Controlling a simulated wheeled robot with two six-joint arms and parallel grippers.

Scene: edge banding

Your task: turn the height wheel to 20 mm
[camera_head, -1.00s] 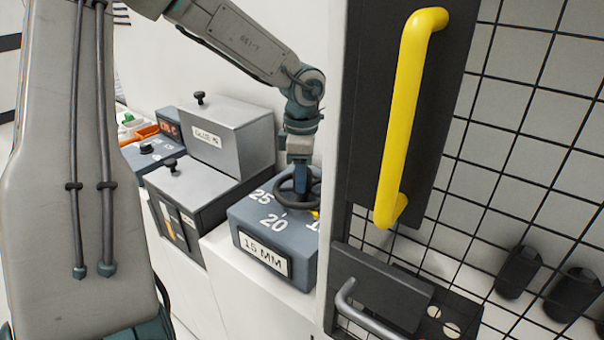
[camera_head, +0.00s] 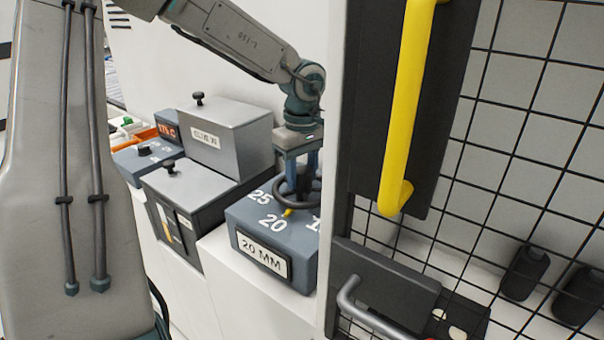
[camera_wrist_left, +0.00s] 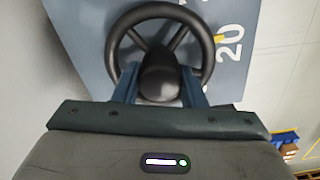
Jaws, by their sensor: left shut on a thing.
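The height wheel (camera_head: 309,192) is a dark spoked handwheel on top of a blue-grey box (camera_head: 300,240). Its yellow pointer (camera_head: 287,212) is at the 20 mark, and the label plate (camera_head: 264,255) reads "20 MM". My left gripper (camera_head: 299,178) comes down from above and is shut on the wheel's hub. In the left wrist view, the fingers (camera_wrist_left: 158,88) stand on either side of the round hub, and the wheel rim (camera_wrist_left: 116,45) curves beyond them. The yellow pointer shows beside the "20" there. My right gripper is not in view.
A grey glue box (camera_head: 228,135) and a dark-sided box (camera_head: 200,195) stand to the left of the wheel box. A cage panel with a yellow handle (camera_head: 405,110) stands close on the right. A grey handle (camera_head: 365,312) is below it.

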